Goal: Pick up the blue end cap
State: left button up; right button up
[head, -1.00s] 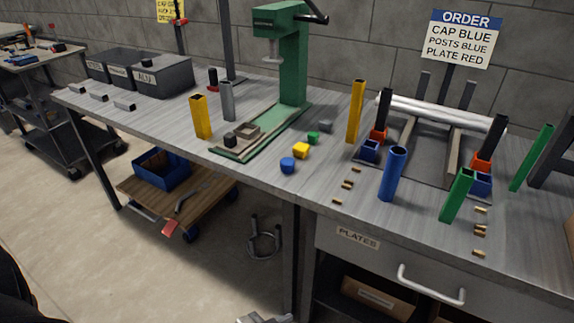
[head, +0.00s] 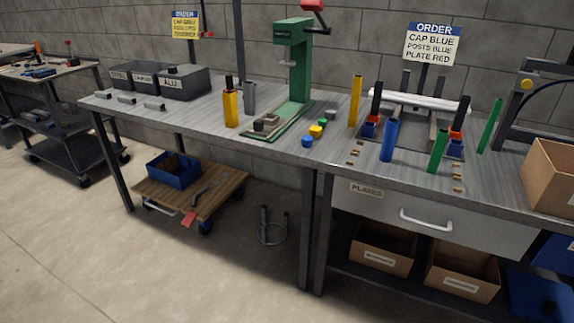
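The blue end cap (head: 308,141) is a small blue piece on the workbench near its front edge. It lies in a row with a yellow cap (head: 316,132), a green cap (head: 323,124) and a grey cap (head: 330,115), just right of the green press base. Nothing covers it. Neither of my grippers shows in the head view.
The green press (head: 293,70) stands behind the caps. A yellow post (head: 355,100), a blue post (head: 389,140) and a green post (head: 437,150) stand to the right by a fixture. A cardboard box (head: 551,178) is at far right.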

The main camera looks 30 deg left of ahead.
aim_at(307, 141)
jog(key=u, duration=1.45)
jog(key=i, duration=1.15)
jog(key=z, duration=0.2)
